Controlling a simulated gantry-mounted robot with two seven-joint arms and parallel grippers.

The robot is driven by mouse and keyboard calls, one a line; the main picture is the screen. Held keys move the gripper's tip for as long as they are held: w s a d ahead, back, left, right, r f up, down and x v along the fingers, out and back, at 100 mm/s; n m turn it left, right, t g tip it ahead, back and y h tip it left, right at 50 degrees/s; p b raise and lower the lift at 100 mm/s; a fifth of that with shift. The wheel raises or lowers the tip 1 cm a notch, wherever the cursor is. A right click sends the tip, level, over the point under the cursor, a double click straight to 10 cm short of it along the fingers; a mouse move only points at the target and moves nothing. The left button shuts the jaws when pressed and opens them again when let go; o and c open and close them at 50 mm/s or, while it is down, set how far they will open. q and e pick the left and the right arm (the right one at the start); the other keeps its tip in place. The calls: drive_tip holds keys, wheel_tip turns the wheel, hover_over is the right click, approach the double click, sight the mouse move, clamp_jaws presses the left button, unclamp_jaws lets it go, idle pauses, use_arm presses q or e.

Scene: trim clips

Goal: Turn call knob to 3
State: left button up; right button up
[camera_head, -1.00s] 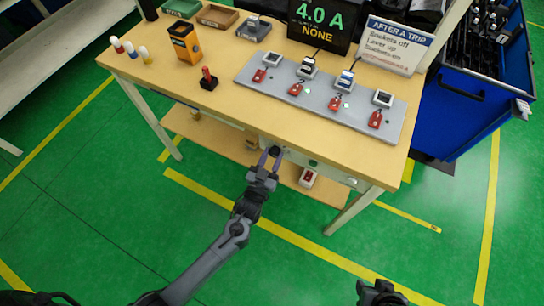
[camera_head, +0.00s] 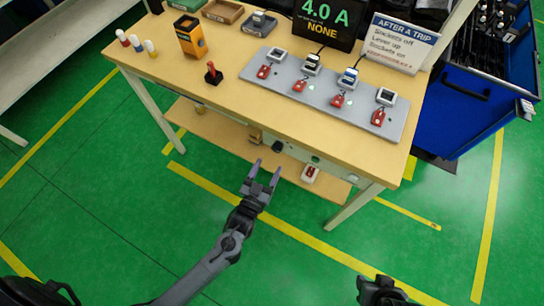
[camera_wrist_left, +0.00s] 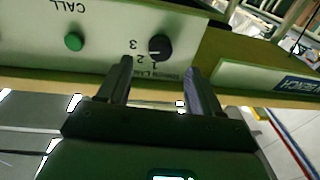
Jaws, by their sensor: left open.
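The black call knob (camera_wrist_left: 160,47) sits on the pale front panel (camera_wrist_left: 100,35) under the bench top. Digits 1, 2 and 3 are printed around it. A small pale mark shows on its side facing the digits; I cannot tell which digit it points at. The knob also shows as a small dark spot in the head view (camera_head: 277,146). My left gripper (camera_head: 265,172) is open and empty in front of the panel. In the wrist view its fingers (camera_wrist_left: 159,72) stand either side of the knob's line, apart from it. My right gripper (camera_head: 380,292) shows only partly at the bottom edge.
A green button (camera_wrist_left: 73,41) is beside the knob, under upside-down CALL lettering. The bench top (camera_head: 180,85) overhangs the panel and a lower shelf (camera_head: 225,135) lies below. A grey socket board (camera_head: 330,112) is on top. The green floor before the bench is clear.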

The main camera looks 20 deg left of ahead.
use_arm(q)
drive_tip(key=s, duration=0.4)
drive_tip(key=shift+s+f, duration=0.1)
drive_tip(key=shift+f, duration=0.05)
